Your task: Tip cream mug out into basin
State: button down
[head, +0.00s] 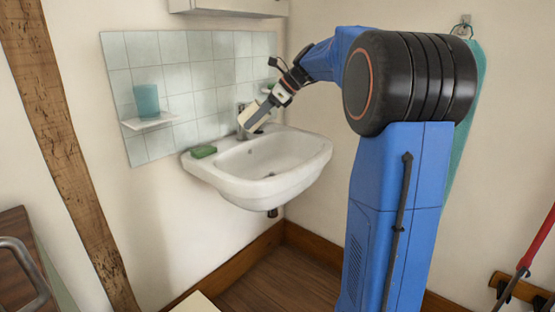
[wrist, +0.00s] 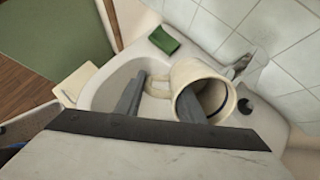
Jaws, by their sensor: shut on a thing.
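The cream mug (wrist: 198,72) is in my gripper (wrist: 163,88) in the wrist view. One finger lies inside the mug's mouth and the other outside, near its handle (wrist: 157,83), so the wall is between them. The mouth faces back toward my wrist, and its inside looks dark; I cannot tell what it holds. In the head view my gripper (head: 262,112) points down and left over the back of the white basin (head: 300,163), near the tap. The mug is small and partly covered there. The basin (wrist: 97,95) lies below the mug in the wrist view.
A green sponge (head: 203,152) lies on the basin's left rim. The tap (head: 241,131) stands at its back, close to the gripper. A teal tumbler (head: 147,101) stands on a small wall shelf (head: 150,122). A cabinet (head: 228,7) hangs above the tiles.

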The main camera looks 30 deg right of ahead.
jog(key=shift+w+a+r+g+h+b, duration=0.25)
jog(key=shift+r+g+h, duration=0.15)
jog(key=shift+r, duration=0.55)
jog(key=shift+w+a+r+g+h+b, duration=0.1)
jog(key=shift+a+r+g+h, duration=0.2)
jog(key=shift+r+h, duration=0.45)
jog(key=shift+w+a+r+g+h+b, duration=0.2)
jog(key=shift+a+r+g+h, duration=0.1)
jog(key=shift+r, duration=0.85)
notch_tip(320, 180, down, 12)
jog(key=w+a+g+h+b, duration=0.2)
jog(key=g+h, duration=0.1)
jog(key=h, duration=0.1)
jog(key=shift+a+f, duration=0.25)
jog(key=shift+a, duration=0.15)
jog(key=shift+h, duration=0.35)
